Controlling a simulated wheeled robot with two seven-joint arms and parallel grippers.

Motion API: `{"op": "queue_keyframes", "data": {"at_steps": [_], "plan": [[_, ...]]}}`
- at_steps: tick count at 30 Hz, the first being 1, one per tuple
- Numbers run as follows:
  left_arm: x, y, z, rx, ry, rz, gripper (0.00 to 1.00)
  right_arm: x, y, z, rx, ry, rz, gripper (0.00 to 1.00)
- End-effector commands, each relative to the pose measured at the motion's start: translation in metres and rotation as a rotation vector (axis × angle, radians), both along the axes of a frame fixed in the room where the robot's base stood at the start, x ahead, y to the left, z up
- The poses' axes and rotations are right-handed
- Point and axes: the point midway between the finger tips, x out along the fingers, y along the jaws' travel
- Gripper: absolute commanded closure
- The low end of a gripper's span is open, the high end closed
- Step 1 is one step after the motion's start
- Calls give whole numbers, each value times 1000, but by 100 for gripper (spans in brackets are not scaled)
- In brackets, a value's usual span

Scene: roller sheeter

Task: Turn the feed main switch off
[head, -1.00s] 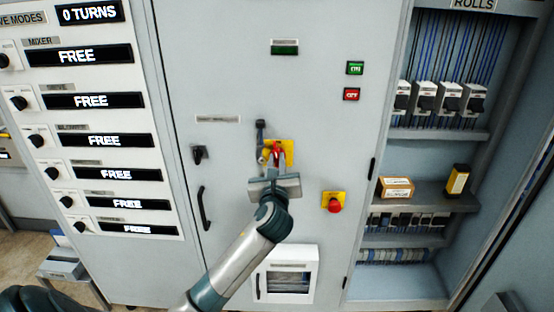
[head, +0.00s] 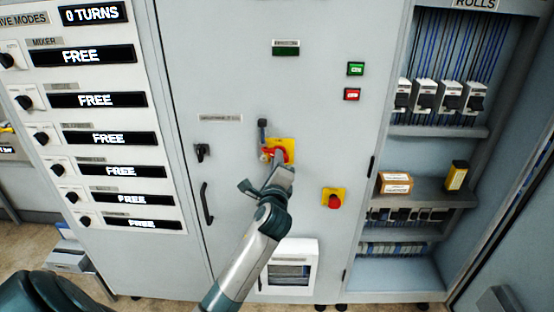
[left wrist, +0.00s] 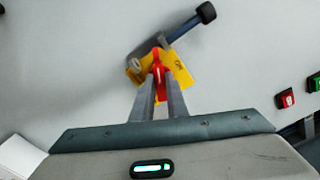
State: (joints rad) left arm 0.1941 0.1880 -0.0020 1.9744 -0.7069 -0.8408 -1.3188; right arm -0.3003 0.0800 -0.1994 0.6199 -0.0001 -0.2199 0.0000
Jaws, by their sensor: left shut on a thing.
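The feed main switch is a red rotary handle (left wrist: 158,65) on a yellow plate (head: 288,150), mounted on the grey cabinet door. The handle also shows red in the head view (head: 270,155). My left gripper (head: 279,155) is at the switch, its two fingers shut on the red handle; it also shows in the left wrist view (left wrist: 160,82). In the head view the gripper is rolled and partly hides the handle. A dark lever with a black knob (left wrist: 205,13) sits beside the plate. My right gripper is not in view.
A red mushroom button (head: 334,201) on a yellow plate is to the lower right. Green (head: 355,69) and red (head: 352,94) push buttons are above it. A black door handle (head: 207,203) is at left. The open cabinet (head: 430,185) at right holds boxes and breakers.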

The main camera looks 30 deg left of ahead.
Motion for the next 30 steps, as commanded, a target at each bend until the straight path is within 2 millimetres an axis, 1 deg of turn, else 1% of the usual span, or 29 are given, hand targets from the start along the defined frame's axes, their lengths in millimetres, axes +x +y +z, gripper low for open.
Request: {"op": "queue_keyframes", "data": {"at_steps": [6, 15, 21, 30], "plan": [[0, 1, -1, -172, -105, 1, 100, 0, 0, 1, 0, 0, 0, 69], [-1, 1, -3, -348, -213, 2, 100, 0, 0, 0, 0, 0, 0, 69], [-1, 1, -3, -405, -248, 1, 100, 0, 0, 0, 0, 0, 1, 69], [0, 1, -3, -422, -259, 1, 100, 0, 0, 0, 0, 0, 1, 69]]}}
